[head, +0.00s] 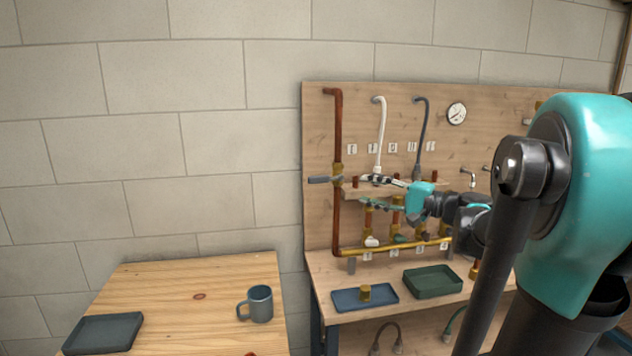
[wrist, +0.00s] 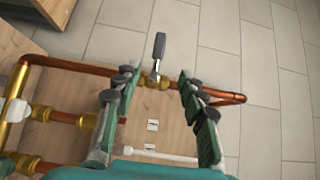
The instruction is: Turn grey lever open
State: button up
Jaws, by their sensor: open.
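The grey lever (head: 320,180) sticks out sideways to the left from a brass valve (head: 337,175) on the vertical copper pipe (head: 337,125) at the left of the wooden board. In the wrist view the lever (wrist: 159,47) points up from the brass valve body (wrist: 153,80), with its grip beyond the fingertips. My gripper (head: 364,192) is open and empty, just right of the copper pipe, reaching in from the right. In the wrist view its two fingers (wrist: 157,77) are spread either side of the valve. I cannot tell whether a finger touches anything.
A white hose (head: 381,130), a dark hose (head: 422,130) and a gauge (head: 456,113) are on the board. A yellow pipe (head: 395,248) runs below my gripper. A blue tray (head: 345,302) and green tray (head: 433,282) sit on the bench. A mug (head: 260,304) stands on the left table.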

aim_at(322, 180)
jog(key=x, duration=1.6)
jog(key=shift+w+a+f, duration=0.1)
jog(key=shift+a, duration=0.15)
jog(key=shift+c, duration=0.3)
grip_shut()
